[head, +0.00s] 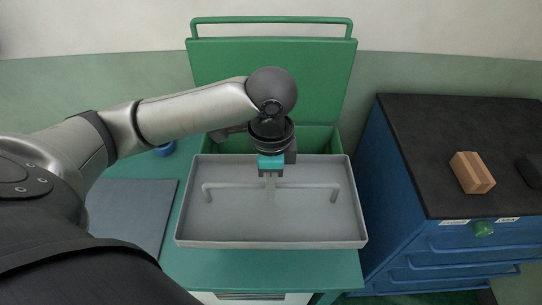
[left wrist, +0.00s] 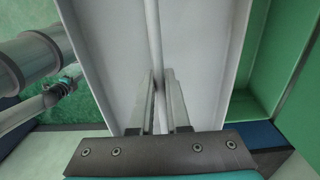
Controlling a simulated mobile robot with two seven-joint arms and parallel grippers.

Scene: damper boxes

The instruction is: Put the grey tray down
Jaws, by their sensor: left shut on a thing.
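The grey tray (head: 220,222) is a shallow rectangular tray with a raised bar handle (head: 306,187) along its middle. My left gripper (head: 270,184) comes down from above and is shut on the handle near its centre. In the left wrist view the two fingers (left wrist: 160,88) stand on either side of the handle bar (left wrist: 153,30). The tray looks level, over the front part of the green box and the green table. I cannot tell whether its underside touches anything. My right gripper is in neither view.
The green box (head: 320,138) stands behind the tray with its lid (head: 272,65) raised. A grey mat (head: 132,215) lies on the green table (head: 270,262) at the left.

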